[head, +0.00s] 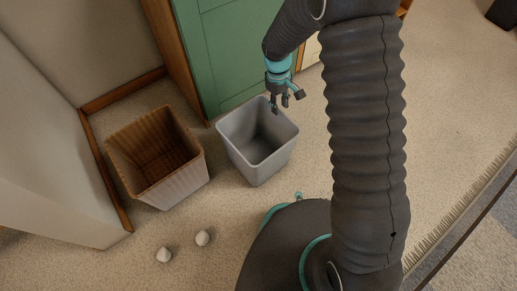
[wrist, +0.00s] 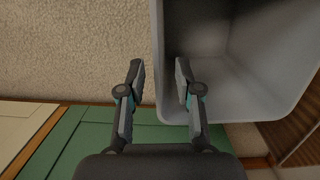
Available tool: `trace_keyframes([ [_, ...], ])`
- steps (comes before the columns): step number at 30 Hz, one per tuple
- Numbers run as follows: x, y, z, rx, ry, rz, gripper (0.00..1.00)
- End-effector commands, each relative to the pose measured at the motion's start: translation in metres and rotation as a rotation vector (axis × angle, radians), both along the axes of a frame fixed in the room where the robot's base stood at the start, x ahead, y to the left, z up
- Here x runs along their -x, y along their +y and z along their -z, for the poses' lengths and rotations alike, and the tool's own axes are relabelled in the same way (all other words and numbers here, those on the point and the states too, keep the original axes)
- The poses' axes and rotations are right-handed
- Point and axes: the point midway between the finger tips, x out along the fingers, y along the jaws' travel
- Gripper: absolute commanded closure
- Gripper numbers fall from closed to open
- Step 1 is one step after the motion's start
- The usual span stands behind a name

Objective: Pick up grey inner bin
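The grey inner bin (head: 258,168) stands upright and empty on the carpet in the middle of the head view. In the wrist view the grey bin (wrist: 270,95) fills the upper right. My gripper (head: 284,103) is at the bin's far right rim in the head view, pointing down. In the wrist view my gripper (wrist: 160,72) is open, with its fingers apart. The bin's side rim shows between them, one finger on the outer side and one over the opening. I cannot tell how far the fingertips reach below the rim.
A brown ribbed basket (head: 180,187) stands just left of the bin. A green cabinet (head: 235,50) rises behind it. Two small whitish objects (head: 163,255) (head: 202,238) lie on the carpet in front. A fringed rug (head: 470,215) lies at the right.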

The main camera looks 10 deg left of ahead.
Motion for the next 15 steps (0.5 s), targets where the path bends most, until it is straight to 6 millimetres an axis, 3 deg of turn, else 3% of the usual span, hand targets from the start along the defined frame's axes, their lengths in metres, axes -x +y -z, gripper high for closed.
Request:
trace_keyframes([
  [9,0.003,-0.006,0.042,0.001,0.002,0.001,0.66],
  [15,0.003,-0.007,0.046,0.000,0.000,0.001,0.66],
])
